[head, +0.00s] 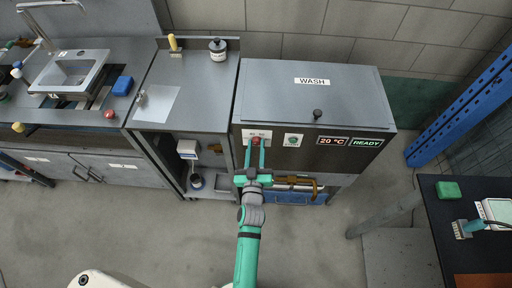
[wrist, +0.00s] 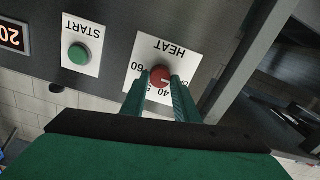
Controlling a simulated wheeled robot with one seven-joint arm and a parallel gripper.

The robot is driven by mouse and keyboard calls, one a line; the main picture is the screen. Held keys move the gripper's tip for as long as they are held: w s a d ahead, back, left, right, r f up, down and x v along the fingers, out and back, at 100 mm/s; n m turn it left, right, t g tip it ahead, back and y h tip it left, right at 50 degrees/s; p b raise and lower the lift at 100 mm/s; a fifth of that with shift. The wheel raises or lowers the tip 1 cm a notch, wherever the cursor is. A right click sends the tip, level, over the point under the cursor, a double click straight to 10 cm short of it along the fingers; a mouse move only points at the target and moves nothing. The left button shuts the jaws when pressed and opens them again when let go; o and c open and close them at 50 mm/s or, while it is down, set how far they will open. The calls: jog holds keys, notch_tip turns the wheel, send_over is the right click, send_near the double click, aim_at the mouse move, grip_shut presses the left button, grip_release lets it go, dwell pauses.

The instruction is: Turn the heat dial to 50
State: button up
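The red heat dial (wrist: 160,76) sits on a white plate marked HEAT (wrist: 168,50), which shows upside down in the wrist view. Of its printed numbers, 60 and 40 can be read; others are partly covered by my fingers. In the head view the dial (head: 255,142) is on the left of the dark front panel of the WASH machine (head: 305,95). My gripper (wrist: 161,80) is open, with one green finger on each side of the dial. I cannot tell whether the fingers touch it. My gripper also shows in the head view (head: 255,150).
A green START button (wrist: 79,54) is beside the dial plate. The display (head: 333,141) reads 20 °C and another (head: 367,143) reads READY. A brown handle (head: 314,187) sticks out below the panel. A blue post (head: 460,105) stands at the right.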

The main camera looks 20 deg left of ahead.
jog(key=shift+m, duration=0.4)
jog(key=m, duration=0.5)
jog(key=shift+d+m, duration=0.1)
jog(key=shift+m, duration=0.2)
jog(key=m, duration=0.3)
jog(key=shift+m, duration=0.4)
jog(key=m, duration=0.3)
jog(key=shift+d+f+m, duration=0.1)
jog(key=shift+m, duration=0.2)
jog(key=m, duration=0.5)
jog(key=shift+f+m, duration=0.15)
jog(key=shift+m, duration=2.25)
jog(key=o, duration=1.1)
jog(key=shift+c, duration=0.2)
